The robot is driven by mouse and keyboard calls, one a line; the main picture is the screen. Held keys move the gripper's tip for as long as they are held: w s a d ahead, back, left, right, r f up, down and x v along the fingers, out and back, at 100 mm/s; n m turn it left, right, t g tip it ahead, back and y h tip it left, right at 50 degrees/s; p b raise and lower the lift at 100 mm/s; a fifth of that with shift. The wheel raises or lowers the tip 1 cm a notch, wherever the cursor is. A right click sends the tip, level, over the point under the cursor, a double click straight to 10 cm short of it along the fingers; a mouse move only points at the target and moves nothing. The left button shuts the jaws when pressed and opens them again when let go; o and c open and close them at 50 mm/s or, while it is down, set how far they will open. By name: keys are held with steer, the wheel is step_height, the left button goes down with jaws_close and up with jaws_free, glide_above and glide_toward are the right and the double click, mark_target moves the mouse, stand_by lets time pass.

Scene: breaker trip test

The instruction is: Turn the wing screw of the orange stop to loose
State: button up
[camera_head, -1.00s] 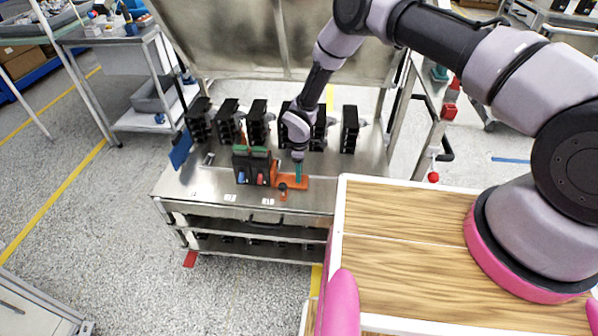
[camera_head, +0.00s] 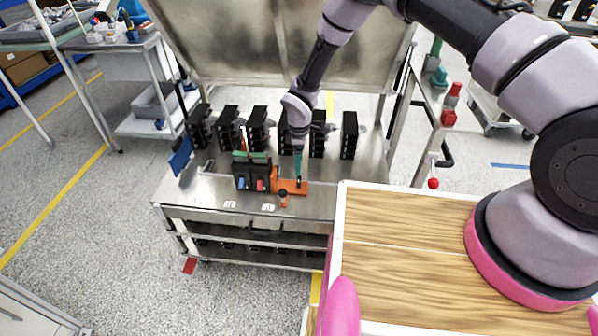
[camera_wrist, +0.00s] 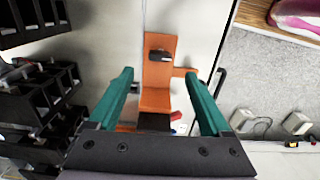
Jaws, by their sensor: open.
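The orange stop (camera_head: 291,186) lies on the metal bench top, to the right of a pair of dark breakers (camera_head: 252,172) with green tops. In the wrist view the orange stop (camera_wrist: 157,98) runs lengthwise between my fingers. A dark wing screw (camera_wrist: 160,55) sits crosswise near its far end; its exact angle is hard to read. My gripper (camera_wrist: 159,74) is open and empty, with one teal finger on each side of the stop. In the head view my gripper (camera_head: 298,164) points down over the stop; the wing screw is too small to make out there.
Several black breaker units (camera_head: 257,128) stand in a row behind. In the wrist view black units (camera_wrist: 40,95) are close on the left. The bench's front edge is near the stop. A wooden-topped surface (camera_head: 400,250) is at the front right.

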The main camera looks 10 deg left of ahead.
step_height(320, 180, up, 3)
steer(key=shift+f, duration=0.15)
stand_by(0.3)
steer(key=w+d+r+m+t, duration=0.15)
steer(key=w+d+r, duration=0.25)
steer(key=r, duration=0.6)
steer(key=w+d+r+m, duration=0.3)
steer(key=d+r, duration=0.1)
steer(key=r, duration=0.6)
steer(key=d+r+m+t, duration=0.1)
steer(key=d+r+m, duration=0.3)
steer(key=r, duration=0.5)
steer(key=d+r+m, duration=0.1)
steer(key=d+r, duration=0.5)
steer(key=r, duration=0.2)
steer(key=s+d+r+m+t+y, duration=0.1)
steer(key=s+d+r+m+t, duration=0.1)
steer(key=s+d+r+m, duration=0.75)
steer(key=s+d+r+m+t, duration=0.1)
steer(key=s+d+r+m, duration=0.1)
steer(key=s+d+r, duration=0.3)
steer(key=s+d+r+m+t+y, duration=0.1)
steer(key=s+d+r, duration=0.4)
steer(key=s, duration=0.6)
steer(key=shift+s+r+m+t, duration=0.3)
steer(key=shift+s+m+t, duration=0.05)
steer(key=shift+m, duration=0.15)
